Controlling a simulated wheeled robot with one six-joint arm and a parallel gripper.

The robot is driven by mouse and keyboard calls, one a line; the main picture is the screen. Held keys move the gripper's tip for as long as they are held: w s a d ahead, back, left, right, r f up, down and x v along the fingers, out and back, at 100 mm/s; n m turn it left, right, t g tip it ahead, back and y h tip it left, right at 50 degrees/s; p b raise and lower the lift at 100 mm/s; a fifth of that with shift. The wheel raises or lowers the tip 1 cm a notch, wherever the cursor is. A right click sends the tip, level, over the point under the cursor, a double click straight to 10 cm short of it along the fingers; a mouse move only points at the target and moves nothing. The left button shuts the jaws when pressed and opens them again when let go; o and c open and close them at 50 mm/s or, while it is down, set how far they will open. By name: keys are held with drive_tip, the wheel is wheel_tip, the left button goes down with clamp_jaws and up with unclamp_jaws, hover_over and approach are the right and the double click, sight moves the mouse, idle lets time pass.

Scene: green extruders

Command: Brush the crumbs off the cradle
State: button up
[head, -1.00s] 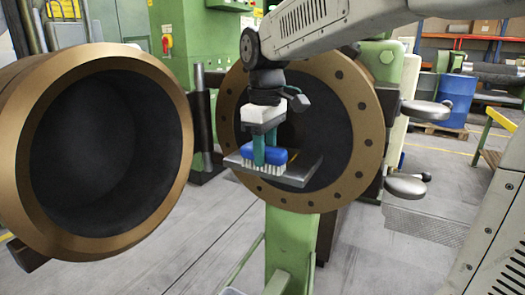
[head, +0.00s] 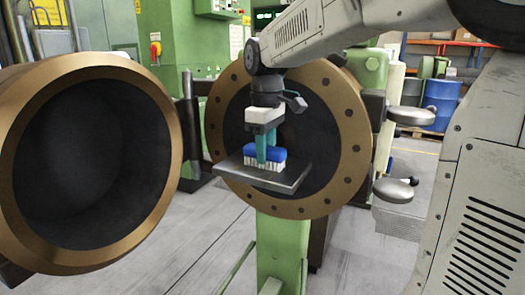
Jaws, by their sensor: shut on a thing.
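My gripper (head: 266,150) is shut on a brush (head: 279,153) with a blue back and pale bristles pointing down. The brush is over a flat grey metal plate, which looks like the cradle (head: 289,183). The plate juts out in front of the bronze-rimmed round opening. The bristles appear to touch the plate's top, near its middle and back. I cannot make out crumbs on the plate at this size; the brush and fingers hide part of its surface.
A bronze ring flange (head: 352,120) stands behind the plate on a green pedestal (head: 283,245). A large bronze-rimmed cylinder (head: 165,120) is close at left. Two rounded metal knobs (head: 412,116) stick out at right. Blue barrels (head: 440,98) stand far back. Grey floor is clear in front.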

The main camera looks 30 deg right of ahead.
drive_tip(key=shift+w+d, duration=0.75)
drive_tip(key=shift+d, duration=0.35)
drive_tip(key=shift+r, duration=0.25)
drive_tip(key=shift+a, duration=0.1)
